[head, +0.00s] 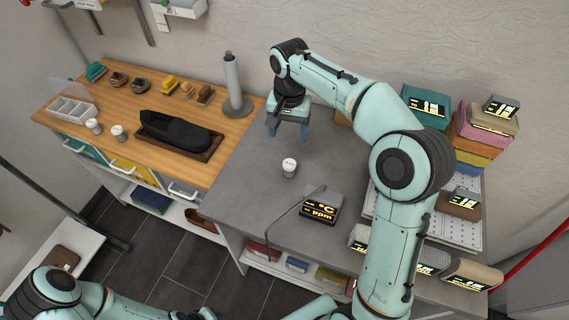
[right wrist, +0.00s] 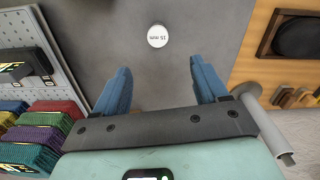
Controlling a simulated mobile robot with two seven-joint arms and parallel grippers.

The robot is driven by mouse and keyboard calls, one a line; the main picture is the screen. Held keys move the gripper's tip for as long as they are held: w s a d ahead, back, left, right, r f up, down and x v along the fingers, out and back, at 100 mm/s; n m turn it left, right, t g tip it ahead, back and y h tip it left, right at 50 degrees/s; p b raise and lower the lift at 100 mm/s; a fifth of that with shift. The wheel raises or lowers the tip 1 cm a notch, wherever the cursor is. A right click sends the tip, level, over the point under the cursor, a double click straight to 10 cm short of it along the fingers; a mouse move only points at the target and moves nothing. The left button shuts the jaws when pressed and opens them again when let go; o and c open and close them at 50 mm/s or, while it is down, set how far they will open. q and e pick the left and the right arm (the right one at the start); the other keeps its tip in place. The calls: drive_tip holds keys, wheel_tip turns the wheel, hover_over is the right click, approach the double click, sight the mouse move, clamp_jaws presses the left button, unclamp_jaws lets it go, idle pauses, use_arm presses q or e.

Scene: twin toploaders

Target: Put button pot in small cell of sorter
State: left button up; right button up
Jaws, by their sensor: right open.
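A small white pot with a printed lid (head: 289,167) stands upright on the grey worktop. It also shows in the right wrist view (right wrist: 157,36), beyond the fingertips. Two similar white pots, one (head: 94,126) and another (head: 119,132), stand on the wooden counter; I cannot read which is the button pot. The white sorter (head: 72,111), divided into cells, is at the counter's left end. My right gripper (head: 287,134) is open and empty behind the pot on the grey worktop; its blue fingers (right wrist: 160,87) are apart. My left gripper is out of view.
A dark shoe-like object in a brown tray (head: 178,136) and a grey cylinder on a stand (head: 235,85) are on the wooden counter.

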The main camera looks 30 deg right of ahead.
drive_tip(key=b, duration=0.1)
hover_over(290, 163)
drive_tip(key=f, duration=0.7)
drive_tip(key=shift+s+d, duration=0.15)
drive_tip(key=shift+s, duration=0.1)
drive_tip(key=shift+w+a+f, duration=0.15)
drive_tip(key=shift+a+f, duration=0.05)
drive_tip(key=shift+f, duration=0.25)
wheel_tip(290, 163, down, 5)
drive_tip(key=shift+w+f, duration=0.1)
drive_tip(key=shift+w, duration=0.05)
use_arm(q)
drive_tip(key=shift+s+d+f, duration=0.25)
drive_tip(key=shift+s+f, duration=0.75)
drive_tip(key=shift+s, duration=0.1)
use_arm(e)
drive_tip(key=shift+c, duration=0.3)
drive_tip(key=c, duration=1.2)
drive_tip(key=shift+o, duration=0.2)
